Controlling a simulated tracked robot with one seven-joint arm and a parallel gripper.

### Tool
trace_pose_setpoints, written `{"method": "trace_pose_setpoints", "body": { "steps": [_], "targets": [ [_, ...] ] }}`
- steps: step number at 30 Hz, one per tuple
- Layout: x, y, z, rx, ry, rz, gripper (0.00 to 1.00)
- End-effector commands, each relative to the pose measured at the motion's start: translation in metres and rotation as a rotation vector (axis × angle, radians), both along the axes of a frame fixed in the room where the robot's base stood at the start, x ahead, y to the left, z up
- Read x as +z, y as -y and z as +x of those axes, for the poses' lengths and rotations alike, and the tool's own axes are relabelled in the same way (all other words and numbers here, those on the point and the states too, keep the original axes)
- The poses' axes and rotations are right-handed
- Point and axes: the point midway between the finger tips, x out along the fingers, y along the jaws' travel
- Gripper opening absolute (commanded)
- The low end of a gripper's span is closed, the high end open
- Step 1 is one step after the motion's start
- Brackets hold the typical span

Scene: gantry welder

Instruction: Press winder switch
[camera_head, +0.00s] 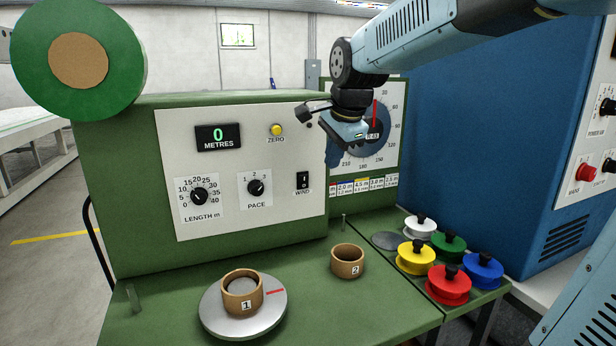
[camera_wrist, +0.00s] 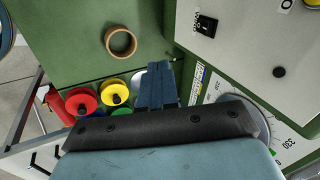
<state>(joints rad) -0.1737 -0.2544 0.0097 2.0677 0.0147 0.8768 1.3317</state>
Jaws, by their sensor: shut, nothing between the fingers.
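The winder switch (camera_head: 302,181) is a small black rocker labelled WIND on the white panel of the green machine. It also shows in the wrist view (camera_wrist: 206,25), up and to the right of the fingertips. My gripper (camera_head: 332,158) is in front of the machine's right side, above and to the right of the switch in the head view and apart from it. Its blue fingers (camera_wrist: 156,75) are together and empty in the wrist view. My gripper covers part of the round dial (camera_head: 375,105) in the head view.
The panel (camera_head: 230,225) also carries a display, a yellow ZERO button and two knobs. Ring 1 (camera_head: 229,290) sits on a grey turntable (camera_head: 215,318); ring 2 (camera_head: 347,263) stands on the green bench. Several coloured spools (camera_head: 447,290) stand at right. A blue cabinet (camera_head: 500,130) rises behind them.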

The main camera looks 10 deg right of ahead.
Motion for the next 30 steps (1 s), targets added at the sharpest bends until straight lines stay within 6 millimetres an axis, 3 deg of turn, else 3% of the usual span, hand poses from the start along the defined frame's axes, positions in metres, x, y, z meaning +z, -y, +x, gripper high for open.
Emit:
{"method": "trace_pose_setpoints", "body": {
  "steps": [3,7,22,30],
  "targets": [
    [0.0,-0.011,0.018,-0.082,-0.016,0.046,0.0],
    [0.0,-0.018,0.029,-0.138,-0.024,0.077,0.0],
    [-0.002,-0.02,0.033,-0.16,-0.028,0.089,0.0],
    [-0.032,-0.023,0.046,-0.159,-0.03,0.087,0.0]
  ]
}}
